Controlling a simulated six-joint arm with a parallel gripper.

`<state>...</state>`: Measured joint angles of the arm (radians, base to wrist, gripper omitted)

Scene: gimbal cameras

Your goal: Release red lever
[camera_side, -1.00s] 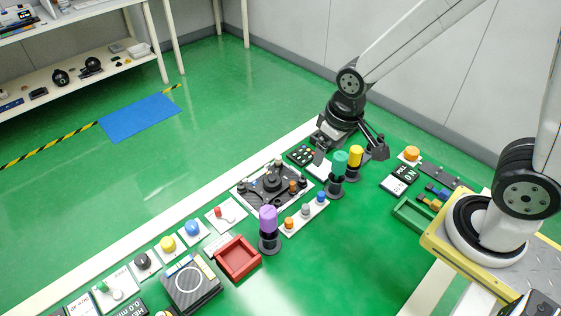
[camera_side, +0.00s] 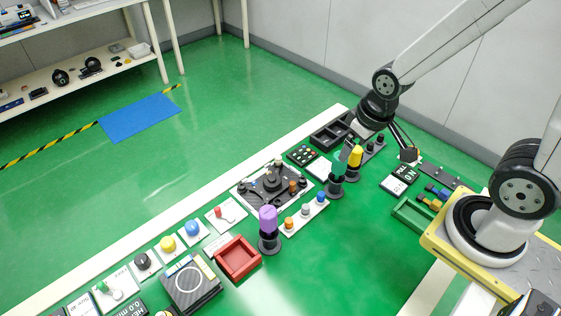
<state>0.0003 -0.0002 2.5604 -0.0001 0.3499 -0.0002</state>
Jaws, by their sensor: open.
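The red lever (camera_side: 217,211) stands on a small white plate (camera_side: 231,219) left of the middle of the table. My gripper (camera_side: 378,153) is far to the right of it, at the table's back right. Its two fingers are spread wide and nothing shows held between them. I cannot tell whether the finger touches either.
A purple cylinder (camera_side: 268,217) on a black stand and a red tray (camera_side: 238,259) are right of the lever. A dark panel (camera_side: 272,187) with knobs lies behind. Blue (camera_side: 193,228) and yellow (camera_side: 167,243) buttons are left of the lever. A green tray (camera_side: 411,217) is at right.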

